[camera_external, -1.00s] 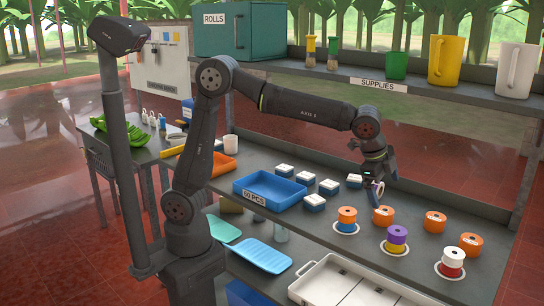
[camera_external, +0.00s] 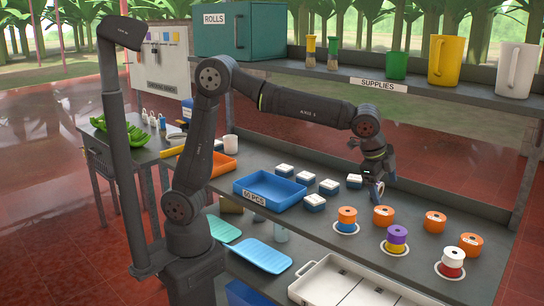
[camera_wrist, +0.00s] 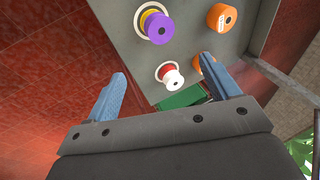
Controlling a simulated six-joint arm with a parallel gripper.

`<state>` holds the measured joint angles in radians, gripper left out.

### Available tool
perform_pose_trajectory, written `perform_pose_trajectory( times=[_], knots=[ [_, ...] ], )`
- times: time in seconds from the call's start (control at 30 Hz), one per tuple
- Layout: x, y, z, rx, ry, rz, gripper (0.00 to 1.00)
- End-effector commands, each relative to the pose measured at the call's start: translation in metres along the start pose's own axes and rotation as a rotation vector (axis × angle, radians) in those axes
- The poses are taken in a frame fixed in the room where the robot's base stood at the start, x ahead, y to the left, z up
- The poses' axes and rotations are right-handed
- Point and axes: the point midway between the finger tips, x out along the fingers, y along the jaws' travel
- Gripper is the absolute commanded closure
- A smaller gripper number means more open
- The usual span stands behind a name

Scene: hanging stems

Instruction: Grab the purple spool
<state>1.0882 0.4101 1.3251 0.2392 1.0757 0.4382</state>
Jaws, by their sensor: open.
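The purple spool (camera_external: 397,235) sits on top of a yellow spool in a white ring holder on the workbench, toward the right in the external view. In the wrist view the purple spool (camera_wrist: 158,28) shows from above at the top, beyond and between the fingers. My gripper (camera_external: 377,189) hangs over the bench, behind and to the left of the purple spool. In the wrist view my gripper's (camera_wrist: 168,95) two blue fingers are spread wide with nothing between them. The gripper is apart from all spools.
Close by are an orange spool (camera_external: 347,215) on a blue one, loose orange spools (camera_external: 383,215) and a white spool (camera_external: 453,255) on a red one. A white tray (camera_external: 312,268) lies in front, a blue bin (camera_external: 245,186) left. A shelf (camera_external: 420,98) runs above behind.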

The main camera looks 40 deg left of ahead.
Motion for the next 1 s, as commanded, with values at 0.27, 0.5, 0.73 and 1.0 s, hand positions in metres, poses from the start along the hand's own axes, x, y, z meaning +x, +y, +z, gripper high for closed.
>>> perform_pose_trajectory(
  times=[0.27, 0.5, 0.73, 1.0],
  knots=[
    [0.002, -0.01, 0.006, -0.183, 0.029, 0.044, 0.19],
    [0.003, -0.029, 0.015, -0.589, 0.086, 0.152, 0.19],
    [0.035, -0.025, 0.011, -0.636, 0.087, 0.169, 0.19],
    [0.092, -0.018, 0.004, -0.633, 0.088, 0.167, 0.19]
  ],
)
